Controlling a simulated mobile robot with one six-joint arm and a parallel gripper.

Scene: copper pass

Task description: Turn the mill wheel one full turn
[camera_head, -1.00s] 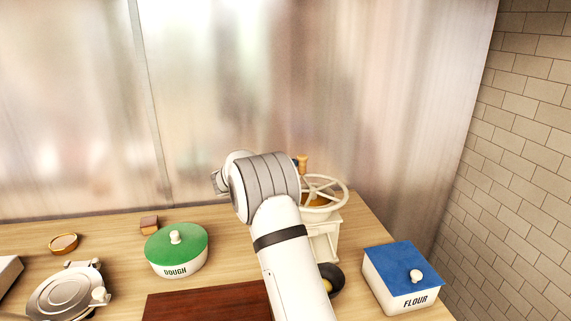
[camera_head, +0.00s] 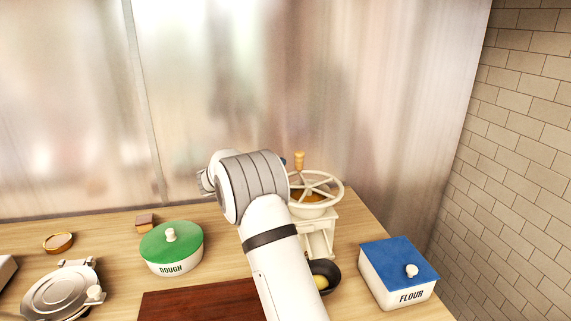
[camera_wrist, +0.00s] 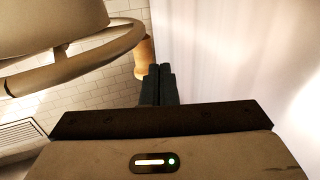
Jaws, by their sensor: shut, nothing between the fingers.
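The cream mill (camera_head: 318,236) stands on the counter right of my arm, with its spoked wheel (camera_head: 324,184) lying flat on top. An upright wooden handle (camera_head: 299,160) stands on the wheel's far left rim. In the wrist view, the wheel rim (camera_wrist: 85,66) curves in from the left and the handle (camera_wrist: 143,58) is just left of my gripper's fingers. My gripper (camera_wrist: 160,72) is shut and empty, close beside the handle and not around it. In the head view my arm hides most of the gripper; a dark bit shows left of the handle.
A dark bowl (camera_head: 333,271) with something yellow sits at the mill's foot. The blue-lidded flour box (camera_head: 398,290) is at right, the green-lidded dough pot (camera_head: 172,263) at left. A brown board (camera_head: 200,303) lies in front. A metal wall stands behind, a brick wall at right.

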